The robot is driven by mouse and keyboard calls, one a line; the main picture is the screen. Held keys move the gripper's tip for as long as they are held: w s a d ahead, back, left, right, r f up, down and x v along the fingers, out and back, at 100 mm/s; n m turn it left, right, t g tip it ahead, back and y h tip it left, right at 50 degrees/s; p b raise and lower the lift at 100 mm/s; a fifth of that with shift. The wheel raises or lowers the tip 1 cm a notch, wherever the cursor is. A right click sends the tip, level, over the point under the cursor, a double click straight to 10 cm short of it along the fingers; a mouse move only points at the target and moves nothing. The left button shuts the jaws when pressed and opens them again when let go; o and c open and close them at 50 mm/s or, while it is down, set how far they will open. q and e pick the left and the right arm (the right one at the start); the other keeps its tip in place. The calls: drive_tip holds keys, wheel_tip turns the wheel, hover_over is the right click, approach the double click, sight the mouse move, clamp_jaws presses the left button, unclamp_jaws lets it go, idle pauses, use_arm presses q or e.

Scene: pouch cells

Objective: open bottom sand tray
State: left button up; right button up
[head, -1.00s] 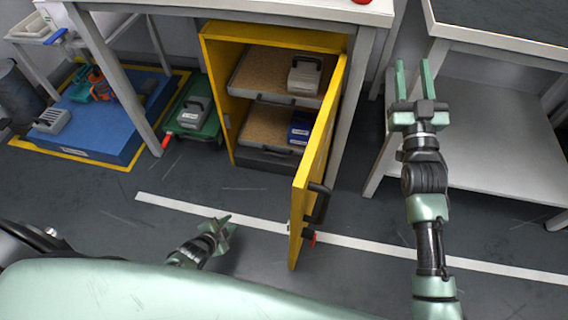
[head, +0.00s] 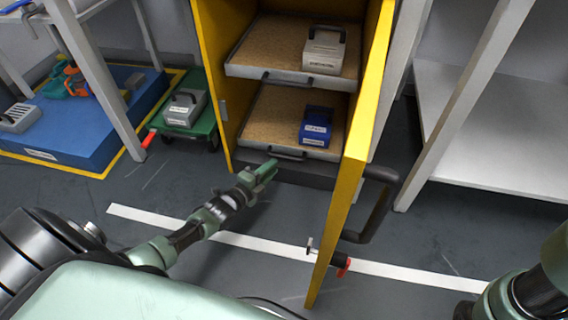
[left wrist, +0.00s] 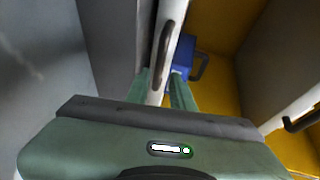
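The bottom sand tray (head: 265,118) sits in the yellow cabinet, its dark handle (head: 288,155) on the front face. A blue handled block (head: 316,126) lies on its sand. My left gripper (head: 267,169) is low in front of the tray, just left of and below its handle. In the left wrist view the tray's pale front (left wrist: 158,82) and handle (left wrist: 165,48) show between and beyond the gripper's parted fingers (left wrist: 160,90). No grip on the handle shows. My right arm is at the lower right edge of the head view, its gripper outside the picture.
The yellow cabinet door (head: 357,150) stands open on the right, its black handle (head: 372,205) jutting out. An upper sand tray (head: 262,72) with a grey block (head: 324,50) is above. A green cart (head: 205,128) stands left. White tables flank the cabinet.

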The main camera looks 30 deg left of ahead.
sight(283, 158)
use_arm(q)
drive_tip(key=b+x, duration=0.3)
drive_tip(key=x, duration=0.3)
drive_tip(key=shift+f+b, duration=0.1)
drive_tip(key=shift+b, duration=0.25)
drive_tip(key=shift+c, duration=0.2)
clamp_jaws()
idle(0.9)
